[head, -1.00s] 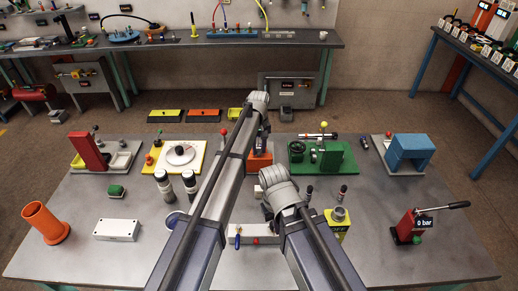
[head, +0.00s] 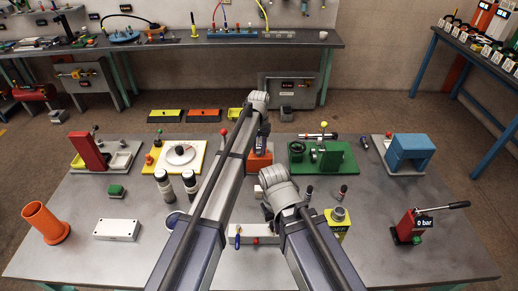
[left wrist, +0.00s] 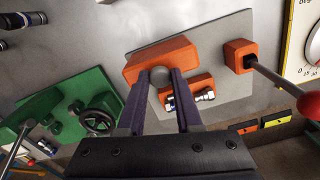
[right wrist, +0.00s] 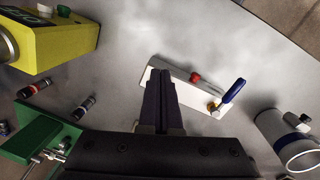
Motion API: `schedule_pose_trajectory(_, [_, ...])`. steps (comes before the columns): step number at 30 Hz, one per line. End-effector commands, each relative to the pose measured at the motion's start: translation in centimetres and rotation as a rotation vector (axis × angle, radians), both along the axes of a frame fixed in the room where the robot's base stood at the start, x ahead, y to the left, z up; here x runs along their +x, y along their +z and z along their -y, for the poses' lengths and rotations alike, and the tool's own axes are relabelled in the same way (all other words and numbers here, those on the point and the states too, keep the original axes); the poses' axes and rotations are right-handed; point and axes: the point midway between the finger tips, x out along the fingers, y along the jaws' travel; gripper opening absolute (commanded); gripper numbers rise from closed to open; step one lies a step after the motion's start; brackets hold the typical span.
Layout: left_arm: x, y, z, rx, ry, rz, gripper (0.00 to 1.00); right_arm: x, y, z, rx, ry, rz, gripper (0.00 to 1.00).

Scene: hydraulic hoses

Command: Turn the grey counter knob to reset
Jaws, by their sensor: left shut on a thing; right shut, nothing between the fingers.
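The grey counter knob (left wrist: 160,77) is a small round knob on the front of an orange block (left wrist: 152,60) in the left wrist view. My left gripper (left wrist: 166,74) is shut on it, one finger on each side. A smaller orange part with silver and dark pieces (left wrist: 190,94) is just beside the right finger; I cannot read a counter figure. In the head view the orange unit (head: 258,162) is mostly hidden behind my left arm. My right gripper (right wrist: 161,74) is shut and empty above a pale plate with a red knob (right wrist: 195,77) and a blue lever (right wrist: 234,91).
On the same grey plate (left wrist: 215,38) stands another orange block (left wrist: 239,55) with a red-ball lever (left wrist: 313,103). A green unit with a handwheel (head: 333,157) is to the right. A yellow block (head: 338,222) stands near my right arm.

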Motion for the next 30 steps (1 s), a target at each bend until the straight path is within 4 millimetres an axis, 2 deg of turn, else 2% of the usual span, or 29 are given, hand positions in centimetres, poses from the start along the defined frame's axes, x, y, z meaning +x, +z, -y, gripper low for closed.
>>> schedule_pose_trajectory(13, [0.00,0.00,0.01,0.000,-0.010,0.000,0.00,0.00,0.00,0.00,0.000,0.000,0.000,0.00])
schedule_pose_trajectory(14, [0.00,0.00,0.01,0.000,-0.010,0.000,0.36,0.00,0.00,0.00,0.000,0.000,0.000,0.00])
schedule_pose_trajectory(15, [0.00,0.00,0.01,0.000,-0.009,0.000,0.40,0.00,0.00,0.00,0.000,0.000,0.000,0.00])
schedule_pose_trajectory(21, [0.00,0.00,0.00,0.000,-0.008,0.000,0.63,0.00,0.00,0.00,0.000,0.000,0.000,0.00])
schedule_pose_trajectory(30, [0.00,0.10,0.00,0.000,-0.008,0.000,0.64,0.00,0.10,0.00,0.000,0.000,0.000,0.00])
